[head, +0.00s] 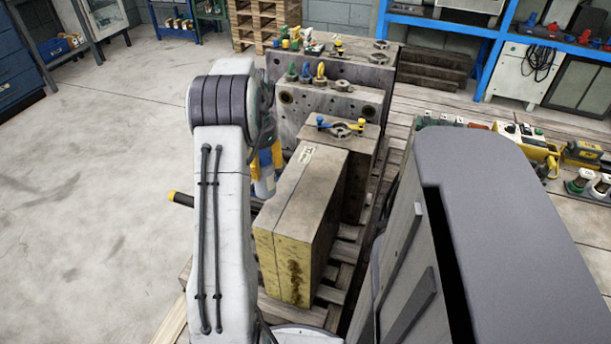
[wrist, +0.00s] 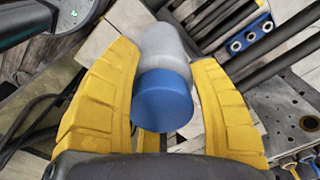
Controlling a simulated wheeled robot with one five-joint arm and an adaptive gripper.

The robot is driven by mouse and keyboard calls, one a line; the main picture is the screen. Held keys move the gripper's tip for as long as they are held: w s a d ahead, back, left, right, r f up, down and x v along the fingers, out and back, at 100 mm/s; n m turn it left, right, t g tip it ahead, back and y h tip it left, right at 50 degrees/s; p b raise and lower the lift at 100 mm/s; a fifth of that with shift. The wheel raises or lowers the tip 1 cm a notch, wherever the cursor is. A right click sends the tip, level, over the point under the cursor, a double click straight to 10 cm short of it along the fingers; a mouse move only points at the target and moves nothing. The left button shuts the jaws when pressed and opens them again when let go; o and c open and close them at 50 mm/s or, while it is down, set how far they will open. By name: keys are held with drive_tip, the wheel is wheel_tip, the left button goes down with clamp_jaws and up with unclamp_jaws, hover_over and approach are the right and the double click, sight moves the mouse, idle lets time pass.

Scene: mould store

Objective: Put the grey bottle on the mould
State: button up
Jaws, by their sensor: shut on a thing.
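The grey bottle (wrist: 165,45) with a blue base or cap (wrist: 163,98) is between the two yellow fingers of my gripper (wrist: 162,62) in the wrist view. The fingers are shut on it. In the head view my gripper (head: 264,160) is mostly hidden behind my arm, and part of the bottle (head: 264,182) shows beside the moulds. A mould block with a yellowish front face (head: 300,215) stands nearest on the pallet. Larger grey mould blocks (head: 340,105) stand behind it, with fittings on top. I cannot tell which block the task means.
The wooden pallet (head: 340,268) carries the blocks. Several tools and small items, including a yellow case (head: 540,152), lie at the right. A blue shelf rack (head: 440,24) stands at the back right. The floor on the left (head: 90,190) is clear.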

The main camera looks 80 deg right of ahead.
drive_tip(key=s+r+m+p, duration=0.2)
drive_tip(key=s+r+m, duration=0.1)
drive_tip(key=s, duration=0.6)
drive_tip(key=s+r+m+p, duration=0.3)
drive_tip(key=s+m, duration=0.1)
drive_tip(key=s, duration=0.5)
drive_tip(key=w+a+f+b, duration=0.1)
drive_tip(key=w+a+f, duration=0.1)
drive_tip(key=w+f, duration=0.8)
drive_tip(key=shift+w+f, duration=0.15)
drive_tip(key=shift+f, duration=0.5)
drive_tip(key=shift+f, duration=0.15)
drive_tip(key=o, duration=1.2)
wheel_tip(320, 180, up, 12)
drive_tip(key=p, duration=0.1)
drive_tip(key=shift+w+r, duration=0.15)
drive_tip(key=shift+r, duration=0.05)
